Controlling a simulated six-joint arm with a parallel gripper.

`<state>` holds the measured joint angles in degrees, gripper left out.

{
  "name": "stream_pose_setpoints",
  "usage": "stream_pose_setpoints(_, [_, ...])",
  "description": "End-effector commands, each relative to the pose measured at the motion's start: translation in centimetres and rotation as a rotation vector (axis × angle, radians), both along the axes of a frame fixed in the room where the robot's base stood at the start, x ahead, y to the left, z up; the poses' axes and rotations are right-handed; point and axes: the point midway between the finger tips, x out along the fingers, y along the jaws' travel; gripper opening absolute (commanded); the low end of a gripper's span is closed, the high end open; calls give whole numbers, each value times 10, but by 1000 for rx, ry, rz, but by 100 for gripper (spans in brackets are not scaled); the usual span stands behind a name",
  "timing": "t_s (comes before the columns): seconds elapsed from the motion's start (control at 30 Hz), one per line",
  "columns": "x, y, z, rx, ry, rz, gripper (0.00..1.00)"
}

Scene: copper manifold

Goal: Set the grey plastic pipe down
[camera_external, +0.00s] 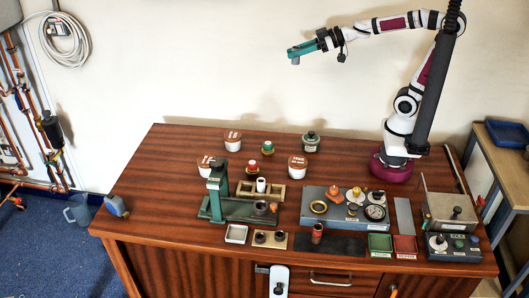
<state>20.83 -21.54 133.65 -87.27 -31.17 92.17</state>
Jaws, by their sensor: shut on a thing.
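My gripper (295,52) has green fingers and is high at the top middle, in front of the wall and well above the table. It is shut on a small grey piece, the grey plastic pipe (295,61), whose lower end shows just below the fingertips. The rest of the pipe is hidden by the fingers, and its tilt is hard to tell. The pipe touches nothing below it. The wooden table (160,190) lies beneath.
The table's left is mostly clear.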

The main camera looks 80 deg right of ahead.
Motion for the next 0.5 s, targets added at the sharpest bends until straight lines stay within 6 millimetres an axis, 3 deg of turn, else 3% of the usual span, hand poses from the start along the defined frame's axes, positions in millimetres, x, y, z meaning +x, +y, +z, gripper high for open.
stream_pose_setpoints(0.2, [-11, -21, -19, -1, 5, -118, 0])
stream_pose_setpoints(0.5, [15, 3, -22, -1, -7, -111, 0])
